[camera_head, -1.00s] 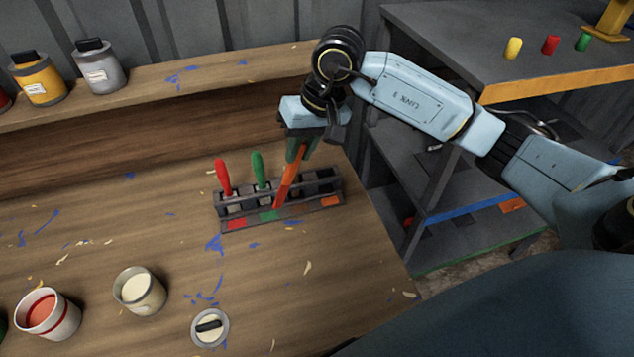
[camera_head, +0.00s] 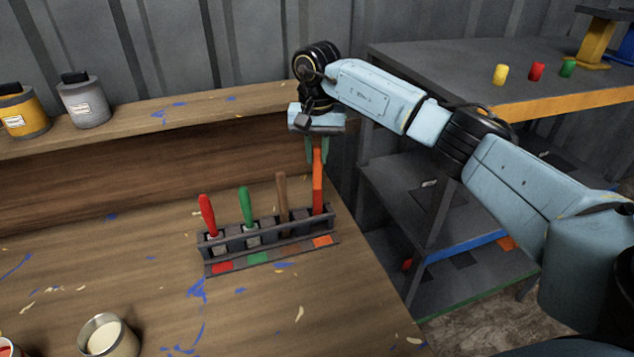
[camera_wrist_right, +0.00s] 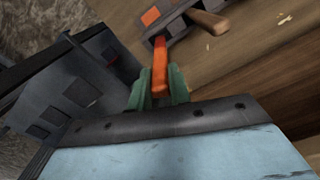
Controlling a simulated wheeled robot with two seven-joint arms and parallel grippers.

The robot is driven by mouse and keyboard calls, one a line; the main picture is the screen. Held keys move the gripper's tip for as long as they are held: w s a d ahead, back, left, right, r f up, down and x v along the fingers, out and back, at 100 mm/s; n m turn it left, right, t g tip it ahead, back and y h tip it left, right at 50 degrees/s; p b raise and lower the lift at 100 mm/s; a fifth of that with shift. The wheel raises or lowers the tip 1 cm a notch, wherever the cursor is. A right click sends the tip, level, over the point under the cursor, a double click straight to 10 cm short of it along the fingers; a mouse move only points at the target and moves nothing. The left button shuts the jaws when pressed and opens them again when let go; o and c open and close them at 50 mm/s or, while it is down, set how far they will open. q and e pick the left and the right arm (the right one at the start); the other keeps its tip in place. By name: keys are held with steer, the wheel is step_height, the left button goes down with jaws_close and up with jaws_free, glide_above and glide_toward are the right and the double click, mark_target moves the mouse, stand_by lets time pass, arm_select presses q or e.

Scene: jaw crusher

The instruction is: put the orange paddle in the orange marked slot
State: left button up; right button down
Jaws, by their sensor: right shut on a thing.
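The orange paddle (camera_head: 318,183) stands near upright in my right gripper (camera_head: 317,150), which is shut on its upper part. Its lower end is at the rightmost slot of the dark rack (camera_head: 249,240), behind the orange mark (camera_head: 322,241). I cannot tell how deep it sits. The right wrist view shows the paddle (camera_wrist_right: 160,62) between the green fingers (camera_wrist_right: 158,90), with the orange mark (camera_wrist_right: 150,16) just beyond. My left gripper is not in view.
The rack also holds a red paddle (camera_head: 208,216), a green paddle (camera_head: 246,207) and a brown-handled one (camera_head: 283,198) close to the left of the orange one. A raised wooden shelf (camera_head: 190,107) runs behind. The table's right edge is near the rack.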

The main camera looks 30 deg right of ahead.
glide_above(317, 189)
step_height(317, 189, down, 5)
steer(key=shift+w+d+r, duration=0.1)
steer(key=shift+w+d, duration=0.05)
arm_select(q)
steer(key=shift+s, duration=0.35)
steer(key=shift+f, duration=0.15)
arm_select(e)
steer(key=c, duration=1.3)
jaws_free()
steer(key=shift+r, duration=0.25)
step_height(317, 189, up, 12)
steer(key=shift+f, duration=0.2)
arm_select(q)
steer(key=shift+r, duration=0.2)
